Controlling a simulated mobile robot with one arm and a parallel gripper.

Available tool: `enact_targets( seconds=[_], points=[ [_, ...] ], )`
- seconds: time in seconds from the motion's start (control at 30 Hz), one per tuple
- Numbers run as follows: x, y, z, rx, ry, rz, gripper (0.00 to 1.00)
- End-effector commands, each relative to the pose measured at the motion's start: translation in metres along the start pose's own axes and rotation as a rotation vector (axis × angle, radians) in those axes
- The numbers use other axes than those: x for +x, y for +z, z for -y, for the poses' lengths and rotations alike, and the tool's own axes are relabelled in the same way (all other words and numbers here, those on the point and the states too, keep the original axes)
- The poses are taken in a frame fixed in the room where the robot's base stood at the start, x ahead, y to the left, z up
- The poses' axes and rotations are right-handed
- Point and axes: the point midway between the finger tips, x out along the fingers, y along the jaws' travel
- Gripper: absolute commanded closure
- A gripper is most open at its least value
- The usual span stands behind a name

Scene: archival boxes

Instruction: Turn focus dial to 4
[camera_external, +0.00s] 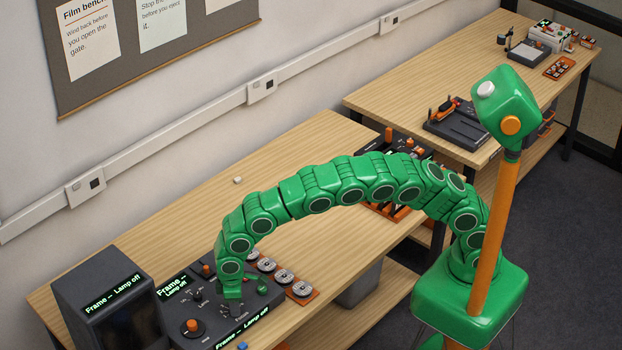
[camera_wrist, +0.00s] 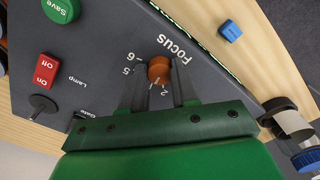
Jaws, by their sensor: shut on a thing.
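The focus dial (camera_wrist: 159,71) is a round orange-brown knob on the grey control panel (camera_wrist: 95,62), under the white word "Focus" in the wrist view. My gripper (camera_wrist: 158,76) has one dark finger on each side of the dial and is shut on it. The numbers 6, 5 and 2 show around the dial; others are partly hidden by the fingers and dial. I cannot tell which number the dial points to. In the external view my gripper (camera_external: 231,292) reaches down onto the panel and hides the dial.
A green Save button (camera_wrist: 61,9), a red Lamp switch (camera_wrist: 46,72) and a dark Gate lever (camera_wrist: 42,104) are on the same panel. A blue block (camera_wrist: 230,30) lies on the wood beyond the panel edge. A monitor (camera_external: 108,300) stands left of the panel.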

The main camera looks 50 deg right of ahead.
Motion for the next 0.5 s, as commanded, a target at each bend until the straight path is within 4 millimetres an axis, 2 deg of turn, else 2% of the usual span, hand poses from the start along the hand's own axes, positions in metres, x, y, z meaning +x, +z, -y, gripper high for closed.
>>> enact_targets(
  seconds=[0.2,0.5],
  points=[
    [-0.0011,-0.0008,-0.0003,0.183,0.001,-0.003,1.00],
    [-0.0013,-0.0009,0.0001,0.362,-0.001,-0.003,1.00]
  ],
)
